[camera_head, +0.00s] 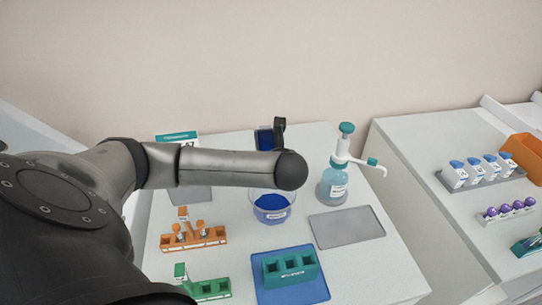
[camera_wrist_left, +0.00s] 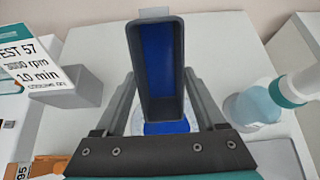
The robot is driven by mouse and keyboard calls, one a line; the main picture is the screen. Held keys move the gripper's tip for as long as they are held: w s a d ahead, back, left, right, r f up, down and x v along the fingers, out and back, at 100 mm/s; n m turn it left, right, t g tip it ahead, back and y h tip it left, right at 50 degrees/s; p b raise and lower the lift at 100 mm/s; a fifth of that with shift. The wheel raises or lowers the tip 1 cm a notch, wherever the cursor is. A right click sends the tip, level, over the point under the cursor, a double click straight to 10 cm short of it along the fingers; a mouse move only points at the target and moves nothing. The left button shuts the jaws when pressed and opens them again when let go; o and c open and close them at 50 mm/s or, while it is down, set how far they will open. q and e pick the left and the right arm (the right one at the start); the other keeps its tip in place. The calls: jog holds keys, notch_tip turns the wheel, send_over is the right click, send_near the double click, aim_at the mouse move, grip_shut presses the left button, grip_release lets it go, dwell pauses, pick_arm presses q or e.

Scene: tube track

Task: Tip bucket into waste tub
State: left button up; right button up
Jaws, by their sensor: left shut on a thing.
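The bucket (camera_wrist_left: 157,75) is a dark grey, deep rectangular box with a blue inside; in the left wrist view it stands between the fingers of my left gripper (camera_wrist_left: 160,88), which is shut on it. In the head view a blue part of the bucket (camera_head: 264,139) shows just beyond my left arm, and the rest is hidden. The waste tub (camera_head: 271,208) is a clear round tub with blue in its bottom and a white label; my arm hides its far rim. In the left wrist view blue of the tub (camera_wrist_left: 167,127) shows beneath the bucket. My right gripper is not in view.
A wash bottle (camera_head: 338,175) with a spout stands right of the tub, near a grey mat (camera_head: 346,227). A green rack (camera_head: 290,268) on a blue mat, an orange rack (camera_head: 193,238) and a sign (camera_wrist_left: 30,65) are around. A second table (camera_head: 430,150) stands right.

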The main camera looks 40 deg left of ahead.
aim_at(268, 148)
pick_arm(q)
jog(key=shift+w+a+r+g+h, duration=0.1)
jog(key=shift+w+a+g+h, duration=0.2)
jog(key=shift+g+h, duration=0.2)
jog(key=shift+w+a+r+g+h, duration=0.1)
jog(key=shift+w+a+g+h, duration=0.1)
jog(key=shift+a+g+h, duration=0.3)
jog(key=g+h+p, duration=0.1)
jog(key=h+p, duration=0.1)
jog(key=p, duration=0.2)
jog(key=shift+w+a+r+p, duration=0.1)
jog(key=shift+w+p, duration=0.1)
jog(key=shift+p, duration=0.1)
jog(key=shift+w+a+f+g+h+p, duration=0.1)
jog(key=shift+w+f+g+h+p, duration=0.1)
jog(key=shift+g+h+p, duration=0.45)
jog(key=shift+a+f+g+h, duration=0.2)
jog(key=shift+g+h, duration=0.15)
jog(key=shift+h, duration=0.3)
jog(key=shift+w+f, duration=0.15)
jog(key=shift+w+a+f+g+h+b, duration=0.1)
jog(key=shift+a+f+g+h+b, duration=0.1)
jog(key=shift+g+h+b, duration=0.7)
jog(key=shift+r+b, duration=0.1)
jog(key=shift+b, duration=0.4)
